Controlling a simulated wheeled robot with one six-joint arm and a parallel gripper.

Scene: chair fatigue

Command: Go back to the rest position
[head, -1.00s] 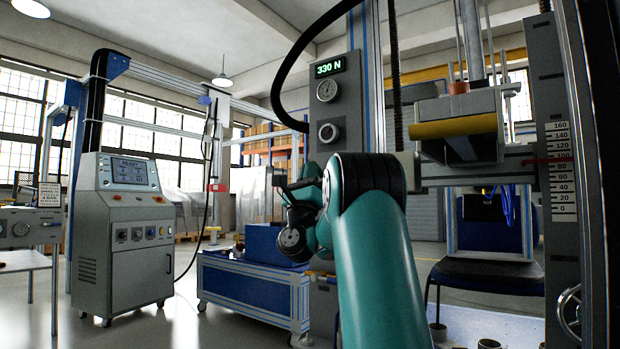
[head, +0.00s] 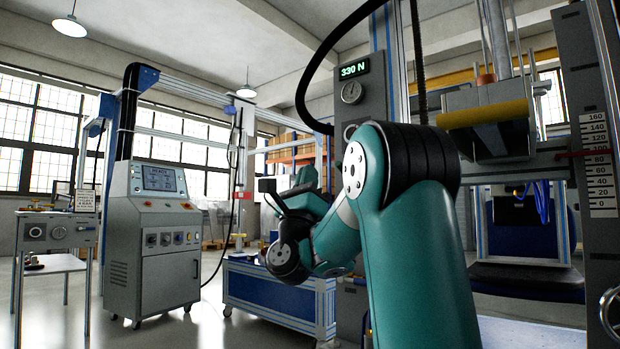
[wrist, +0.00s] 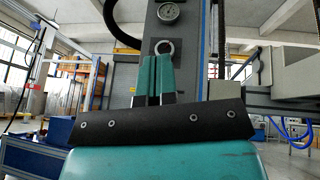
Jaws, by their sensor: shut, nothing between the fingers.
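My arm (head: 415,235), teal with black joints, stands bent in the head view, its wrist part folded to the left in front of the blue cart. In the wrist view my gripper (wrist: 154,60) shows as two teal fingers close together above a black bar, shut and empty. They point toward the grey column with the round gauge, and no contact with it shows. In the head view the fingers are hard to make out behind the wrist joints.
The column with a gauge (head: 351,92) and "330 N" display stands behind my arm. A test frame with a yellow-edged press head (head: 485,115) is at right, above a dark seat (head: 527,278). A grey control cabinet (head: 155,240) and blue cart (head: 262,290) stand left. Floor between them is open.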

